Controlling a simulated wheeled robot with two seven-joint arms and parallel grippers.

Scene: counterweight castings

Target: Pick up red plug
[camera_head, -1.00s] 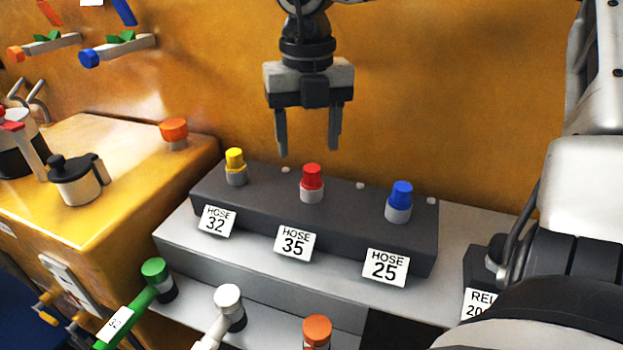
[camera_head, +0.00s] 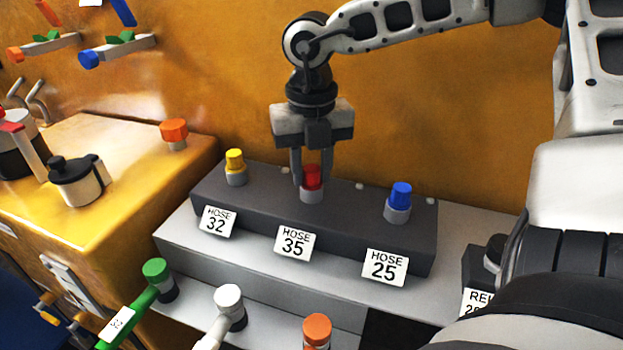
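The red plug (camera_head: 311,182) stands upright in its grey socket on the dark block, above the HOSE 35 label (camera_head: 294,242). My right gripper (camera_head: 312,178) points down over it. Its two fingers are drawn in, one on each side of the plug's red top, and look shut on it. The right fingertip is partly hidden by the plug. My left gripper is not in view.
A yellow plug (camera_head: 234,160) stands to the left on the block (camera_head: 340,227) and a blue plug (camera_head: 401,195) to the right. Green, white and orange capped items stand in front. An orange wall rises close behind the block.

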